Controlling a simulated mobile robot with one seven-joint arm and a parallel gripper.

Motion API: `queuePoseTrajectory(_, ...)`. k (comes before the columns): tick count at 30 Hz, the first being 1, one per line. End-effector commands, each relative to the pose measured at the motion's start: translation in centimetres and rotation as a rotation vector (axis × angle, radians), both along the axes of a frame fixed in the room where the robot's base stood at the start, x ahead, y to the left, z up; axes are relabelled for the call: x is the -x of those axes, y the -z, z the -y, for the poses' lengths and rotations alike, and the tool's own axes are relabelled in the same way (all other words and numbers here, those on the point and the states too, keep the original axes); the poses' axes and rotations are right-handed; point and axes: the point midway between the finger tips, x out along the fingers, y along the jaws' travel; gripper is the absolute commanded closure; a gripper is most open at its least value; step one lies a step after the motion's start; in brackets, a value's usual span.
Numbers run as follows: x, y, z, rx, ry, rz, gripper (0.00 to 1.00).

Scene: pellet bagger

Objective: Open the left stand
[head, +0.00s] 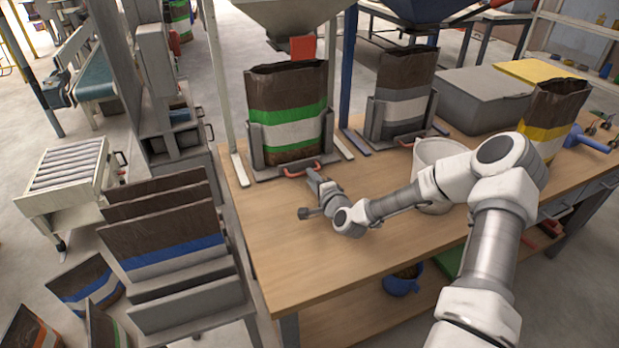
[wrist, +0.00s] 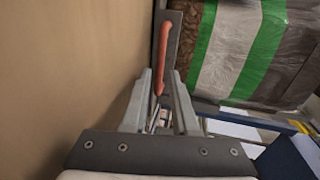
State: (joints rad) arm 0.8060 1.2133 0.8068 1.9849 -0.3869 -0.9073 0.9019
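The left stand (head: 257,160) is a grey bracket on the wooden table, with clamp sides around an upright brown bag (head: 290,115) with green and white stripes. A red handle (head: 302,169) is at its front; in the wrist view the handle (wrist: 163,50) runs along the stand's grey base (wrist: 172,50). My gripper (head: 314,178) is just in front of this handle. In the wrist view my gripper (wrist: 164,82) has its two fingers apart, with the near end of the handle between the tips. I cannot tell whether they touch it.
A second stand (head: 400,138) with a grey-striped bag is to the right. A white bucket (head: 435,155) stands close behind my arm. The table front left is clear.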

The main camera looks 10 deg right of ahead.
Motion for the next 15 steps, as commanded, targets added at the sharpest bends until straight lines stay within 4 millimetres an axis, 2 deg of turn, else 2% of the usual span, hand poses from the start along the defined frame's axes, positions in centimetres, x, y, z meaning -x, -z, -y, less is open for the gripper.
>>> queuePoseTrajectory(6, -1.8, 0.4, -0.4, 0.0, -0.001, 0.0, 0.73)
queuePoseTrajectory(15, -2.0, 0.5, -0.4, 0.0, -0.001, -0.001, 0.73)
